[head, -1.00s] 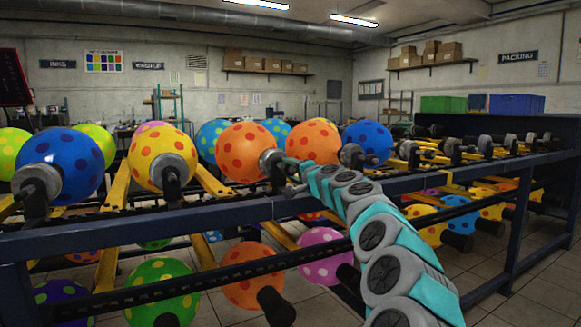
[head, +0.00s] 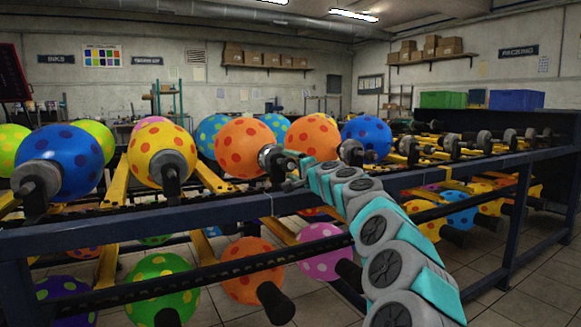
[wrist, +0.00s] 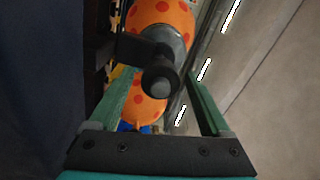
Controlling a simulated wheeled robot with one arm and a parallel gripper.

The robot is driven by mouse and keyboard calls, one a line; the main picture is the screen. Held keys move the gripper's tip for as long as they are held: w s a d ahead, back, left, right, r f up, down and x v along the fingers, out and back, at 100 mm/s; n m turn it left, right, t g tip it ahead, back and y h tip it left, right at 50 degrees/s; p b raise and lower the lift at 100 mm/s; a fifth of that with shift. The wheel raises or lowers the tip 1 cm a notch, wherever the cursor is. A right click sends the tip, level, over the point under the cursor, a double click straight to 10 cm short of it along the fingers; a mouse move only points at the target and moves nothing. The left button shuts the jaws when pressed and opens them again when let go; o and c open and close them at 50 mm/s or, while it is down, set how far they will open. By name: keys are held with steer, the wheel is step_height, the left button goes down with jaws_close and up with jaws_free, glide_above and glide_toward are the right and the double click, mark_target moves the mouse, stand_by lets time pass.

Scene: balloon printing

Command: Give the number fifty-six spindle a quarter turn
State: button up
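I can read no spindle numbers in either view. My gripper (head: 294,168) is at the spindle (head: 272,160) of an orange, red-dotted balloon (head: 241,146) on the upper row. In the wrist view, that spindle's dark round end (wrist: 160,84) shows between the two green fingers of my gripper (wrist: 160,76). The fingers are open, with a gap on the right; I cannot tell whether the left finger touches the spindle. A grey collar (wrist: 172,42) joins the spindle to the orange balloon (wrist: 162,14).
A dark blue rail (head: 190,212) runs in front below the spindles. A lower row carries more balloons, including a green one (head: 160,285).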

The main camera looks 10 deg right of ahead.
steer(key=shift+s, duration=0.1)
steer(key=shift+s+d+f, duration=0.1)
steer(key=shift+s+d, duration=0.05)
steer(key=shift+s, duration=0.35)
steer(key=shift+b+v, duration=0.55)
steer(key=shift+v, duration=2.7)
